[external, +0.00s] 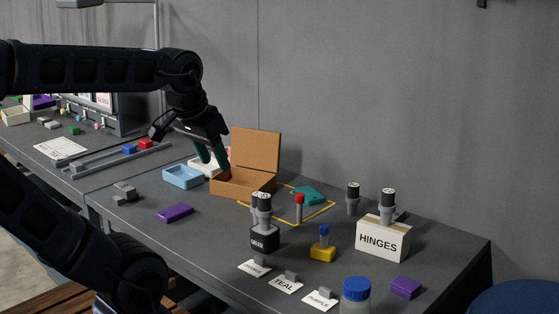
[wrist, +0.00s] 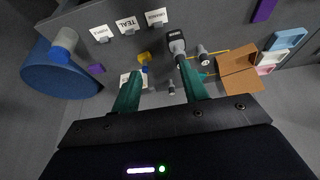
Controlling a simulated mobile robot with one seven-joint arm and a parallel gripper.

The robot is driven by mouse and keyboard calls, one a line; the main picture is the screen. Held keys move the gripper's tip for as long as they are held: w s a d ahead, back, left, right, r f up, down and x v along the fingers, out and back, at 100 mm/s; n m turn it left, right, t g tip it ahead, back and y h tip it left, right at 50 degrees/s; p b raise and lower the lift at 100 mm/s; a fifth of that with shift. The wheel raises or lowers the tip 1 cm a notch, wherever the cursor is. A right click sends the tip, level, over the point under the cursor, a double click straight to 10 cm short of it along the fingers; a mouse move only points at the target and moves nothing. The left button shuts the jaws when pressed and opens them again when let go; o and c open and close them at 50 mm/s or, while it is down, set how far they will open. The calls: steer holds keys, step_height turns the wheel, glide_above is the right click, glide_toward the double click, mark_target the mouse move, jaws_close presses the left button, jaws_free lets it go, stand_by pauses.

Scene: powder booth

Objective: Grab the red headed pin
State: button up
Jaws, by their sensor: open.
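The red-headed pin (external: 299,207) stands upright on the grey table in the external view, at the front part of a yellow outlined square. It has a red top and a grey shaft. I cannot make it out surely in the wrist view. My gripper (external: 213,157) hangs in the external view around the open cardboard box, to the left of the pin and apart from it. In the wrist view my gripper (wrist: 160,75) shows two green fingers spread apart, with nothing held between them.
The open cardboard box (external: 243,185) stands left of the pin. A teal piece (external: 309,195) lies behind the pin. A black GREASE container (external: 265,237), a yellow block with a blue top (external: 323,246) and a HINGES box (external: 383,237) stand nearby. A purple block (external: 174,212) lies front left.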

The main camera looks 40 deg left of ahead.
steer(key=shift+o, duration=0.5)
steer(key=shift+w, duration=0.1)
steer(key=m+g+h, duration=0.1)
steer(key=m+h, duration=0.2)
steer(key=m, duration=0.6)
glide_above(299, 195)
steer(key=s+a, duration=0.2)
step_height(299, 195, down, 16)
steer(key=shift+g, duration=0.3)
steer(key=shift+x, duration=5.3)
steer(key=shift+w+a, duration=0.1)
jaws_close()
